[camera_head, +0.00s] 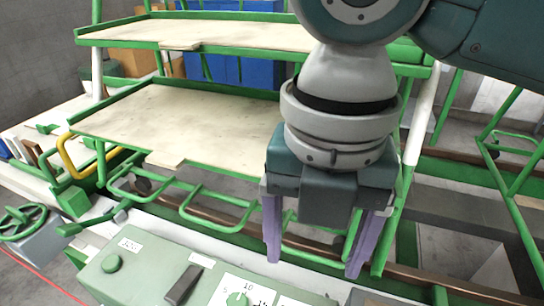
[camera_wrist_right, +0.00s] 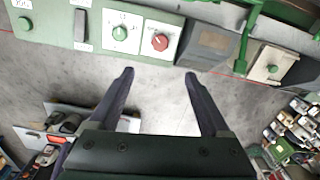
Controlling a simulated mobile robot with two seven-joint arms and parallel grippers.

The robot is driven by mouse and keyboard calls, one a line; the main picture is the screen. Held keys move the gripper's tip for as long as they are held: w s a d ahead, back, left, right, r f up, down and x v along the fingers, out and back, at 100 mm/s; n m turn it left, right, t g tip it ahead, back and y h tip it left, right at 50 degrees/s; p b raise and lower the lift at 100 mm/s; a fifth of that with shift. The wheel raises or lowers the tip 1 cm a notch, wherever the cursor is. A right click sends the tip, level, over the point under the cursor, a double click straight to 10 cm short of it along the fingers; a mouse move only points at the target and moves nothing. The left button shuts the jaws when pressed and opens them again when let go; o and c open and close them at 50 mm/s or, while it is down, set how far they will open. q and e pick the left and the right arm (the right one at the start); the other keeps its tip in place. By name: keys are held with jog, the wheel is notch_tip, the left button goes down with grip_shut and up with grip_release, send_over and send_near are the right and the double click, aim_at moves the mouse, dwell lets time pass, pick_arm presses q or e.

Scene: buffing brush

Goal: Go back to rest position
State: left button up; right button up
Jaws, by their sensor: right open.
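My right gripper (camera_head: 313,240) hangs fingers-down in front of the green-framed rack in the head view. Its two purple fingers are spread apart with nothing between them. In the right wrist view the gripper (camera_wrist_right: 160,78) is also open, with bare grey floor showing between its fingertips. My right arm comes in from the upper right of the head view. My left gripper and left arm are not in the head view.
A green control panel (camera_head: 135,262) with a dial lies below and left of the gripper; its red knob (camera_wrist_right: 160,42) shows in the wrist view. Behind stands a green rack with wooden shelves (camera_head: 190,125). Blue bins (camera_head: 262,73) sit behind it. A handwheel (camera_head: 22,222) is at far left.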

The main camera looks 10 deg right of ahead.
jog(key=shift+r, duration=1)
